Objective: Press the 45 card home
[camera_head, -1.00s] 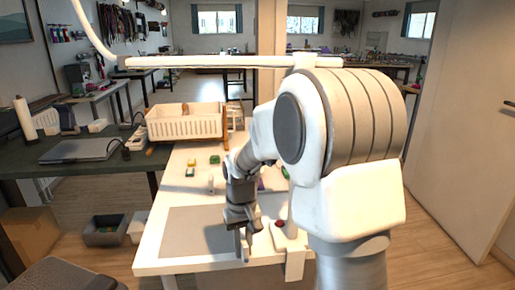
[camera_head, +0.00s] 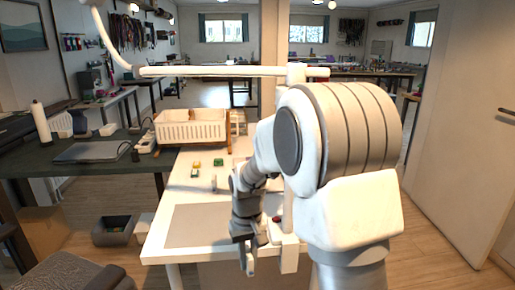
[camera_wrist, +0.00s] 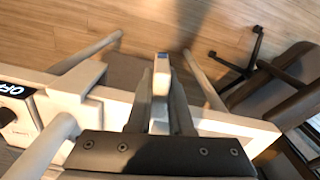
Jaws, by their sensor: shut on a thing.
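My gripper (camera_head: 249,264) is low at the front edge of the white table (camera_head: 155,247), with its fingers hanging in front of that edge. In the wrist view my gripper (camera_wrist: 163,95) is shut on a slim pale piece (camera_wrist: 162,68) with a small dark blue patch near its top. The piece stands between the two fingers, and its lower part is hidden by them. No number 45 can be read on it, so I cannot tell whether it is the 45 card. No slot for a card can be made out.
A white fixture with a red knob (camera_head: 277,219) and a post stands right of my gripper. An OFF label (camera_wrist: 14,90) shows in the wrist view. A grey mat (camera_head: 188,226), small blocks (camera_head: 219,162) and a cream basket (camera_head: 191,128) are on the table. An office chair (camera_head: 75,273) stands front left.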

